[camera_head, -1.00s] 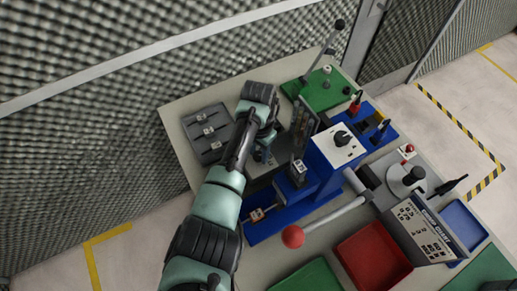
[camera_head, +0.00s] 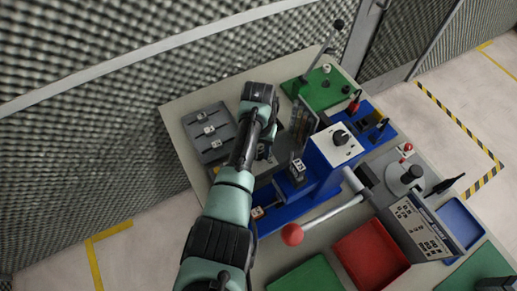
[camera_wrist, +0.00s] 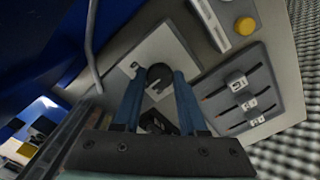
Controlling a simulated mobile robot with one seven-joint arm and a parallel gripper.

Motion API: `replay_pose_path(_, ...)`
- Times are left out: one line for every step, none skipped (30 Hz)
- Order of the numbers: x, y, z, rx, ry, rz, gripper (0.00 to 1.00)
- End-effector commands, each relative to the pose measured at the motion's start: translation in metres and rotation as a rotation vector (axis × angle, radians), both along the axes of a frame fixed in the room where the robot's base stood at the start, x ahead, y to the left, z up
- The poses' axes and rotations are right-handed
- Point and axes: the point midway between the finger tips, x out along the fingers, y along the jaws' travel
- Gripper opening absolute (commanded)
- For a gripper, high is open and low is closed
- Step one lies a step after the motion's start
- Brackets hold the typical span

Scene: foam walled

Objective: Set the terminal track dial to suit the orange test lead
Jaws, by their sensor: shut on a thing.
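A dark round dial knob (camera_wrist: 159,74) stands on a pale grey plate (camera_wrist: 166,51) in the wrist view. My gripper (camera_wrist: 158,84) has its two blue fingers on either side of this knob and is shut on it. In the head view my gripper (camera_head: 263,153) reaches down at the left of the blue press, and the arm hides the knob. A dark grey rack (camera_head: 208,132) with several slots and white tags lies left of the gripper; it also shows in the wrist view (camera_wrist: 262,78).
The blue press (camera_head: 325,165) has a white top with another black knob (camera_head: 340,137) and a red-ball lever (camera_head: 292,234). A green base (camera_head: 322,92) stands behind. A red tray (camera_head: 372,255) and a control box (camera_head: 420,228) stand front right.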

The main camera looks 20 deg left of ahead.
Motion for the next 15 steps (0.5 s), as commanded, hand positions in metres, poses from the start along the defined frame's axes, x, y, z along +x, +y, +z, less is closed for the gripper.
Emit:
replay_pose_path(0.0012, 0.0004, 0.0013, 0.001, -0.003, 0.000, 0.00)
replay_pose_path(0.0012, 0.0004, 0.0013, 0.001, -0.003, -0.001, 0.00)
replay_pose_path(0.0013, 0.0005, 0.0013, 0.001, -0.004, -0.001, 0.00)
replay_pose_path(0.0013, 0.0005, 0.0013, 0.001, -0.004, -0.001, 0.00)
replay_pose_path(0.0013, 0.0005, 0.0013, 0.001, -0.004, -0.001, 0.00)
replay_pose_path(0.0013, 0.0005, 0.0014, 0.001, -0.004, -0.001, 0.00)
replay_pose_path(0.0013, 0.0005, 0.0014, 0.001, -0.004, -0.001, 0.47)
replay_pose_path(0.0013, 0.0005, 0.0014, 0.001, -0.004, -0.001, 0.52)
replay_pose_path(0.0013, 0.0005, 0.0013, 0.001, -0.003, -0.001, 0.59)
replay_pose_path(0.0012, 0.0004, 0.0012, 0.001, -0.003, -0.001, 0.65)
replay_pose_path(0.0011, 0.0004, 0.0011, 0.001, -0.003, -0.001, 0.70)
replay_pose_path(0.0010, 0.0003, 0.0010, 0.001, -0.003, -0.001, 0.71)
replay_pose_path(0.0009, 0.0003, 0.0009, 0.001, -0.002, -0.001, 0.71)
replay_pose_path(0.0008, 0.0003, 0.0008, 0.001, -0.002, -0.001, 0.71)
replay_pose_path(0.0007, 0.0003, 0.0007, 0.000, -0.002, -0.001, 0.71)
